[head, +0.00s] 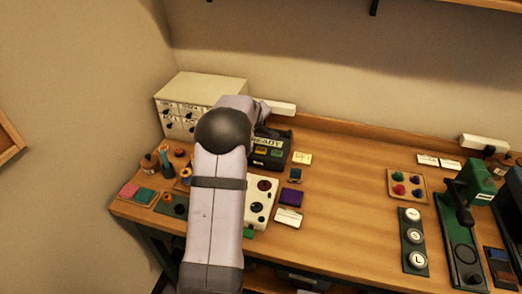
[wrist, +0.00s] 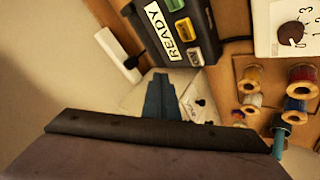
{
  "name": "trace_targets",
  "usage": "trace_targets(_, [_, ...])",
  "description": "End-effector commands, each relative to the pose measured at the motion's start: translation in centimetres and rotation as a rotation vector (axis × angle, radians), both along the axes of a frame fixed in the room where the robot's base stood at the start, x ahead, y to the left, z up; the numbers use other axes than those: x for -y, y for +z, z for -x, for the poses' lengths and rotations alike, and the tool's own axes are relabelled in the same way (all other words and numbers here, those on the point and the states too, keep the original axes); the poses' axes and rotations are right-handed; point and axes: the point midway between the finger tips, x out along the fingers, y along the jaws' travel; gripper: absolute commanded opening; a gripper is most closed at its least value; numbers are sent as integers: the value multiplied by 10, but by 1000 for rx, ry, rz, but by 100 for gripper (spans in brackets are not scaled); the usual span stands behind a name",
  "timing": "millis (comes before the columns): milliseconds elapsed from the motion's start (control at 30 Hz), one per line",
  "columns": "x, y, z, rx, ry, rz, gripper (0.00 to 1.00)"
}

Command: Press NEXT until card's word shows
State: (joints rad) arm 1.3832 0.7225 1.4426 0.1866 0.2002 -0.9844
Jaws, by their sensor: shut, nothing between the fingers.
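The dark word device (head: 268,150) stands at the back left of the table, partly behind my arm. Its white window reads READY; in the wrist view the device (wrist: 207,20) shows the word sideways, with green and yellow buttons beside it. The button labels are too small to read, so I cannot tell which is NEXT. A small cream card (head: 302,158) lies just right of the device; its writing is unreadable. My gripper (wrist: 160,76) is shut and empty, its blue-grey fingertips below and apart from the device in the wrist view. My arm hides it in the head view.
Thread spools (wrist: 300,75) are at right in the wrist view. A cream dial panel (head: 262,200) lies in front of the device. The table's middle (head: 345,185) is clear; a green press (head: 475,180) stands right.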

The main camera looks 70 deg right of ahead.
Motion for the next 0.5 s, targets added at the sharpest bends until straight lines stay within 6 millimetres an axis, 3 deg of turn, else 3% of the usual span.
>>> trace_targets(200, [13,0,21,-10,-22,22,0])
trace_targets(500, [13,0,22,-11,-23,23,0])
